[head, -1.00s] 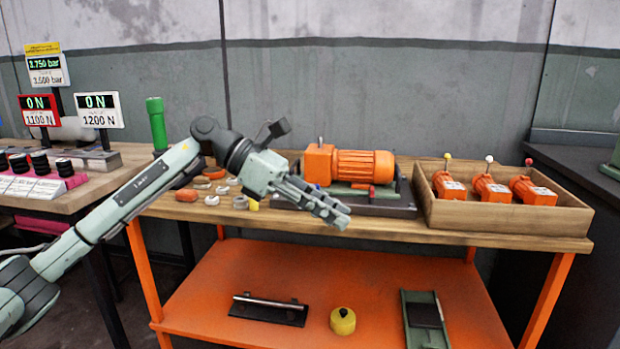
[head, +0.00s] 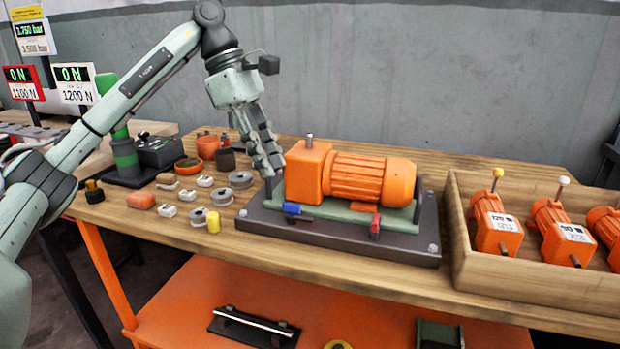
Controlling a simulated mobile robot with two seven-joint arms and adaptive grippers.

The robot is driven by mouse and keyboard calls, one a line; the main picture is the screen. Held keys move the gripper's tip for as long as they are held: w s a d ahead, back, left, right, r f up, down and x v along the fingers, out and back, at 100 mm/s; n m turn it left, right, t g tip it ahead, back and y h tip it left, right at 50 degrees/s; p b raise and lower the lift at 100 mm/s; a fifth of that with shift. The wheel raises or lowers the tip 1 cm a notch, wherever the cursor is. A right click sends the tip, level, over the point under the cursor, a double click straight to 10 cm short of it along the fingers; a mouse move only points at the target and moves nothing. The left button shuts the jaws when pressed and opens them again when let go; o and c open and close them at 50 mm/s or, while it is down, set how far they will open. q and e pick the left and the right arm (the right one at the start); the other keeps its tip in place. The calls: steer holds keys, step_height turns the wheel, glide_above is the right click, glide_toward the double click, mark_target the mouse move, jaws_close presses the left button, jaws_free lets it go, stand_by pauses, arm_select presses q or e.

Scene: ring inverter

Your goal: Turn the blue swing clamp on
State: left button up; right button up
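The blue swing clamp (head: 291,209) is a small blue piece on the front left of the dark fixture plate (head: 340,246), just in front of the orange motor's gearbox end. The orange motor (head: 365,178) lies on the green bed of this fixture. A red clamp (head: 375,224) stands at the front right of the bed. My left gripper (head: 269,172) points down beside the left end of the motor, above and slightly left of the blue clamp, apparently apart from it. Its fingers lie close together in this view, and the gap is unclear. My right gripper is out of view.
A wooden tray (head: 520,283) with several small orange motors stands at the right. Small grey, white and orange parts, a yellow cylinder (head: 213,222) and a green post (head: 124,150) occupy the left. Wood in front of the fixture is clear. Below is an orange shelf (head: 175,305).

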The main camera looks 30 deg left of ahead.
mark_target(290, 203)
arm_select(q)
steer(key=x, duration=0.7)
steer(key=shift+d+f, duration=0.2)
steer(key=shift+f, duration=0.1)
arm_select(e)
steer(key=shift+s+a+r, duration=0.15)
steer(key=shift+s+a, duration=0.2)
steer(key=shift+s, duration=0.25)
arm_select(q)
steer(key=shift+c, duration=0.5)
steer(key=shift+w, duration=0.1)
steer(key=c, duration=0.4)
jaws_close()
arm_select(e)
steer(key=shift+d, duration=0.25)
